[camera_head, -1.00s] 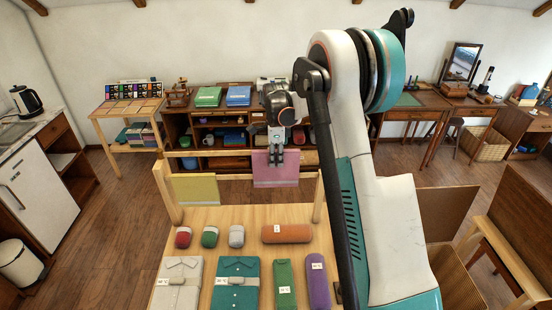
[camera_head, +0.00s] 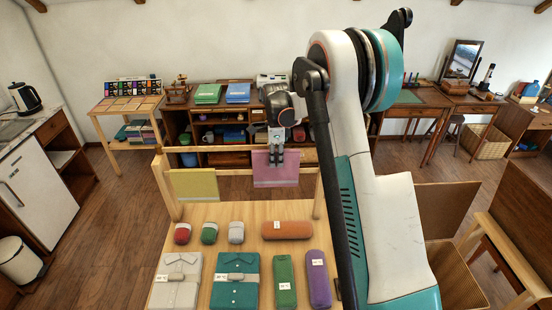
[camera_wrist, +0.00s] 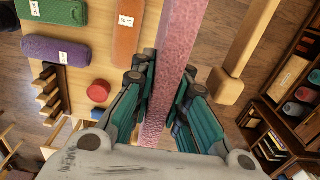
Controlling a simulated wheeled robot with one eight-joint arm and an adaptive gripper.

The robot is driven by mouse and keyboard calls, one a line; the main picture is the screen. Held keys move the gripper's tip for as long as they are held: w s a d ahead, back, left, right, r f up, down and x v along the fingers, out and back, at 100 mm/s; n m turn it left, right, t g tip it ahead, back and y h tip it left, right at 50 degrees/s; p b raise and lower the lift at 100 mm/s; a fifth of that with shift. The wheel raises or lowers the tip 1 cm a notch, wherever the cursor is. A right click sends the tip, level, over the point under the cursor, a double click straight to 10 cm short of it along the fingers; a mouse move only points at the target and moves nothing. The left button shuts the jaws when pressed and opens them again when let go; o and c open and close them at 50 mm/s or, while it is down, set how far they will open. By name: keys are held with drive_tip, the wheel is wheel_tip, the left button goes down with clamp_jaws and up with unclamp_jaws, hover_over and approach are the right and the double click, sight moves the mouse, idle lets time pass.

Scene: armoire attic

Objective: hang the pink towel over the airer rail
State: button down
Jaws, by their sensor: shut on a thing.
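The pink towel (camera_head: 275,172) hangs flat from my gripper (camera_head: 276,148), which is shut on its upper edge. In the wrist view the towel (camera_wrist: 176,50) passes as a thick pink band between the fingers of my gripper (camera_wrist: 163,95). The wooden airer (camera_head: 170,190) stands at the far side of the table. The towel is at the right part of its rail and hides that stretch in the head view. In the wrist view a wooden airer bar (camera_wrist: 247,50) lies beside the towel, with a gap between them.
A yellow-green towel (camera_head: 195,186) hangs at the airer's left. Folded shirts (camera_head: 236,283), rolled bundles (camera_head: 287,230) and long folded items cover the table (camera_head: 205,213) in front. A brown shelf unit (camera_head: 180,125) stands behind against the wall.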

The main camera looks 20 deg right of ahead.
sight(276, 151)
drive_tip(key=shift+f+b, duration=2.7)
drive_tip(key=shift+f, duration=1.2)
drive_tip(key=c, duration=1.5)
unclamp_jaws()
wheel_tip(276, 151, up, 12)
